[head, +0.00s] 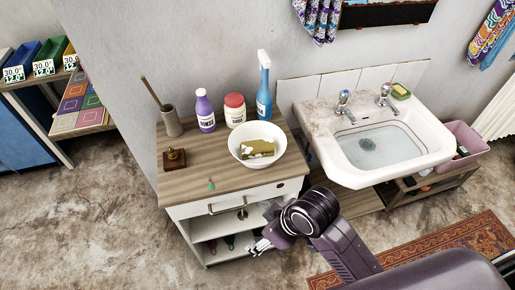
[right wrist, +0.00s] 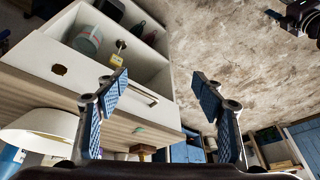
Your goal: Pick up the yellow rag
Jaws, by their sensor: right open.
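A crumpled olive-yellow cloth with pale patches, which looks like the yellow rag (head: 259,149), lies in a white bowl (head: 240,161) on the wooden top of a small cabinet in the head view. My right gripper (head: 265,229) is in front of the cabinet, below the top's front edge and apart from the bowl. In the right wrist view my right gripper (right wrist: 161,88) is open, with nothing between its fingers. The bowl (right wrist: 42,128) shows at the lower left there; the rag cannot be made out. My left gripper is not seen.
The cabinet (head: 235,203) has a drawer handle and open shelves. A purple bottle (head: 205,111), a red-lidded jar (head: 235,110) and a blue spray bottle (head: 264,89) stand behind the bowl. A washbasin (head: 425,140) is to the right. Bare floor lies left.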

